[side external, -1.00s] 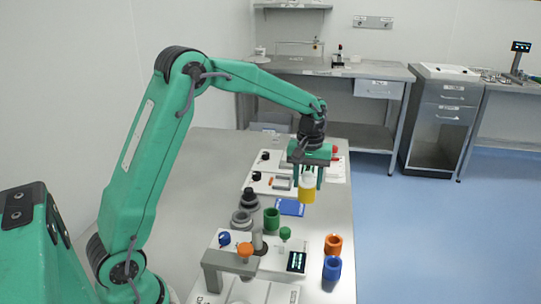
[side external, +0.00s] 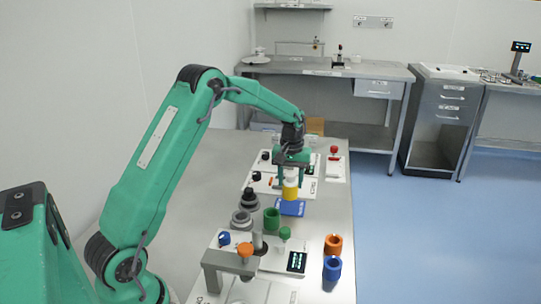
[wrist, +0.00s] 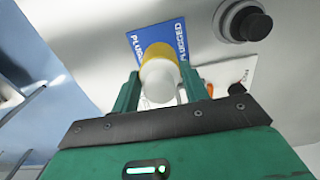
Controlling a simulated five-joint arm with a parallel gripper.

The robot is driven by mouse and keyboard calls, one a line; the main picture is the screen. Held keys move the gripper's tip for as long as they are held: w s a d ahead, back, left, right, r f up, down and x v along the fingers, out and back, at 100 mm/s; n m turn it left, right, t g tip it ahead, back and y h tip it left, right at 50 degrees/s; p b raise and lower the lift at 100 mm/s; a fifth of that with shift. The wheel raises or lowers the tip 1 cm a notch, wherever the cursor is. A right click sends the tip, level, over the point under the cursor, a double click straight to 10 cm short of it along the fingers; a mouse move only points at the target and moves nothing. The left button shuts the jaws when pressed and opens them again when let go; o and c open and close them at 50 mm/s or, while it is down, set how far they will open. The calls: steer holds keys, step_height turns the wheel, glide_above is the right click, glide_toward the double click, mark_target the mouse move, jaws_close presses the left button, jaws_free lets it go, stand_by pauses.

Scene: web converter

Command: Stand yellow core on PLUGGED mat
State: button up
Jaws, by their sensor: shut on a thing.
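The yellow core (side external: 290,193), with a white plug in its top, is held upright between the fingers of my gripper (side external: 290,182). It also shows in the wrist view (wrist: 160,53), its white end (wrist: 158,80) toward the camera, with a finger (wrist: 127,92) on either side. The blue PLUGGED mat (side external: 293,209) lies on the table just below the core. In the wrist view the mat (wrist: 137,42) shows behind the core, which hides its middle. I cannot tell whether the core's bottom touches the mat.
A green core (side external: 272,219) and grey-black cores (side external: 248,202) stand left of the mat. An orange core (side external: 333,244) and a blue core (side external: 332,268) stand nearer, at the table's right edge. A grey bracket station (side external: 228,262) with knobs is in front.

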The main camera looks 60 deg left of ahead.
mark_target(290, 190)
steer(key=shift+f, duration=2)
steer(key=shift+f, duration=0.2)
steer(key=o, duration=0.9)
steer(key=shift+r, duration=0.15)
step_height(290, 190, up, 12)
steer(key=shift+f, duration=0.1)
steer(key=shift+d+r, duration=0.1)
steer(key=shift+r, duration=0.15)
